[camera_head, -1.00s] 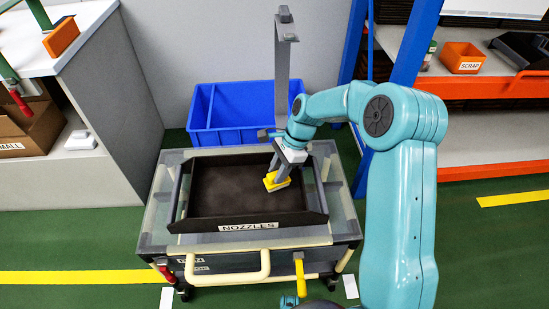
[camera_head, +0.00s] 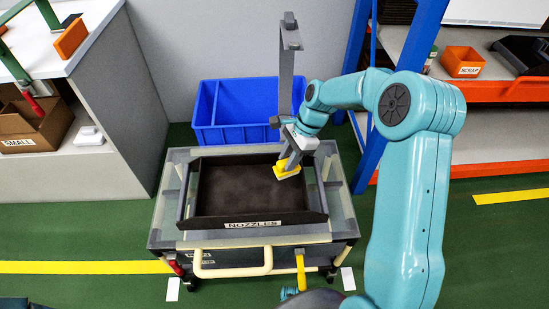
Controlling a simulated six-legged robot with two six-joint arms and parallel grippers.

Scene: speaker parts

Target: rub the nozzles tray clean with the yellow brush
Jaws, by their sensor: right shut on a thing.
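The nozzles tray (camera_head: 240,225) is a black open tray with a white label reading NOZZLES on its front wall. It lies on top of a grey wheeled cart (camera_head: 165,225). My right gripper (camera_head: 289,160) comes down over the back right part of the tray and is shut on the yellow brush (camera_head: 286,172). The brush is at the tray's right back inner side; I cannot tell whether it touches the tray.
A blue divided bin (camera_head: 235,135) stands behind the cart. A blue rack post (camera_head: 372,160) and shelf with an orange SCRAP bin (camera_head: 463,60) are at the right. A grey workbench (camera_head: 115,140) is at the left.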

